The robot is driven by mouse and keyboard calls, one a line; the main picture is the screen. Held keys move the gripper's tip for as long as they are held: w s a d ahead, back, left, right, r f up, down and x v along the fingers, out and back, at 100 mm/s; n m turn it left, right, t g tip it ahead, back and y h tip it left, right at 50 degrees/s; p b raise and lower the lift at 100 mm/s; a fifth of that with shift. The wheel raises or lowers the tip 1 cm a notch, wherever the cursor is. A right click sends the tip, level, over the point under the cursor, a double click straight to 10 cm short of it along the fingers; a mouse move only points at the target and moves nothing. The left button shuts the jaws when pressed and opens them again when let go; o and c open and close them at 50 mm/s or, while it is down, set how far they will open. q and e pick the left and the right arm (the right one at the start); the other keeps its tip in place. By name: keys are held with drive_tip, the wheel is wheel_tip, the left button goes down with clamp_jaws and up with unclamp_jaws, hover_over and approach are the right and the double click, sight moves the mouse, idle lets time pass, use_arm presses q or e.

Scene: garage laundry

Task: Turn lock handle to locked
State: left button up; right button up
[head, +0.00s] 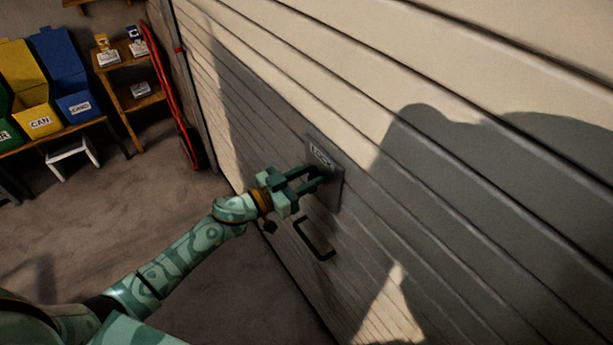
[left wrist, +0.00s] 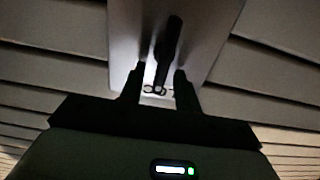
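The grey lock plate (head: 334,195) with a white LOCK label is fixed on the slatted garage door; the plate also shows in the left wrist view (left wrist: 210,30). The dark lock handle (left wrist: 169,42) stands out on the plate, slightly tilted in the left wrist view. In the head view the handle is mostly hidden by my fingers. My left gripper (head: 314,177) is at the plate with its fingers apart. In the left wrist view its fingers (left wrist: 157,82) lie on either side of the handle's near part, with visible gaps. My right gripper is not in view.
A dark pull handle (head: 314,240) sits on the door (head: 450,200) just below the plate. Coloured bins (head: 72,78), a wooden shelf (head: 140,98) and a white stool (head: 72,152) stand at the far left. The floor (head: 150,200) left of the door is clear.

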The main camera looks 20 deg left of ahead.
use_arm(q)
clamp_jaws()
drive_tip(key=shift+m, duration=0.3)
drive_tip(key=m, duration=0.3)
drive_tip(key=shift+s+d+f, duration=0.1)
drive_tip(key=shift+s+d, duration=0.1)
drive_tip(key=shift+d, duration=0.05)
drive_tip(key=m, duration=0.4)
drive_tip(key=shift+s+d+f, duration=0.2)
drive_tip(key=shift+d+f, duration=0.05)
drive_tip(key=m, duration=0.2)
drive_tip(key=m+b, duration=0.1)
drive_tip(key=m, duration=0.1)
drive_tip(key=shift+s+d+f+m, duration=0.2)
drive_tip(key=shift+f+m, duration=0.1)
drive_tip(key=shift+f, duration=0.1)
drive_tip(key=m+b, duration=0.1)
drive_tip(key=m, duration=0.1)
drive_tip(key=m+b, duration=0.1)
drive_tip(key=m, duration=0.2)
drive_tip(key=shift+d+f+m, duration=0.1)
drive_tip(key=shift+f+m, duration=0.2)
drive_tip(key=shift+f, duration=0.1)
